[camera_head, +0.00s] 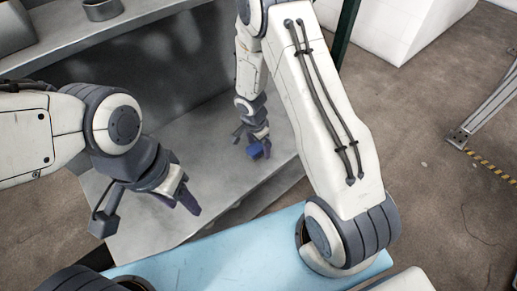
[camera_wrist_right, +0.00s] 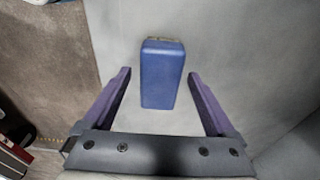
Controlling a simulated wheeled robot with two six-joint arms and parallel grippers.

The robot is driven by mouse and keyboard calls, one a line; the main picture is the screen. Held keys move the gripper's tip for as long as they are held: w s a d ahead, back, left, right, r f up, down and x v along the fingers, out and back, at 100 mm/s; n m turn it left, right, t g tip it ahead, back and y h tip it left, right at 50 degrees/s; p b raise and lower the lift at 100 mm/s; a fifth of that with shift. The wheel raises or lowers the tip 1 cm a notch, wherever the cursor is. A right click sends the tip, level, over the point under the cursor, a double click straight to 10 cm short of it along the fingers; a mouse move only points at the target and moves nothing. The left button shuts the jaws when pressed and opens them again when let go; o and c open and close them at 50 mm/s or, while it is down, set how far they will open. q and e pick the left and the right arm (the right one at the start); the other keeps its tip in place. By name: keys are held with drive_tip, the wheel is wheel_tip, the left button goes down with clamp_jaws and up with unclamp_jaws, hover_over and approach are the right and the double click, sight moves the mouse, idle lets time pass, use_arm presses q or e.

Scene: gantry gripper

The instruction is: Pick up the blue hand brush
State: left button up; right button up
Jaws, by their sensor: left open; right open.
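The blue hand brush (camera_wrist_right: 161,75) lies on the grey metal shelf (camera_wrist_right: 245,45). In the right wrist view it stands lengthwise between the two purple fingers of my right gripper (camera_wrist_right: 160,100), with a gap on each side. My right gripper is open and empty. My left gripper (camera_head: 183,200) is open and empty at the left, over the shelf's front part and apart from the brush.
An upper grey shelf (camera_head: 55,45) with a metal ring-like part (camera_head: 101,9) is at the upper left. The shelf's edge drops to a brown floor (camera_head: 440,130) on the right. A light blue surface (camera_head: 215,262) lies in front. The shelf around the brush looks clear.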

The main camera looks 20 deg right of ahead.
sight(258, 145)
drive_tip(key=shift+f+b, duration=0.25)
drive_tip(key=shift+b, duration=0.3)
idle(0.4)
clamp_jaws()
idle(0.3)
drive_tip(key=shift+r+p, duration=0.65)
drive_tip(key=shift+p, duration=0.2)
wheel_tip(258, 145, up, 3)
drive_tip(key=shift+r+p, duration=0.15)
drive_tip(key=shift+p, duration=0.5)
drive_tip(key=s+d+r+p, duration=0.1)
drive_tip(key=s+d+r, duration=0.6)
drive_tip(key=d, duration=0.1)
drive_tip(key=shift+s+d, duration=0.35)
drive_tip(key=shift+d, duration=0.05)
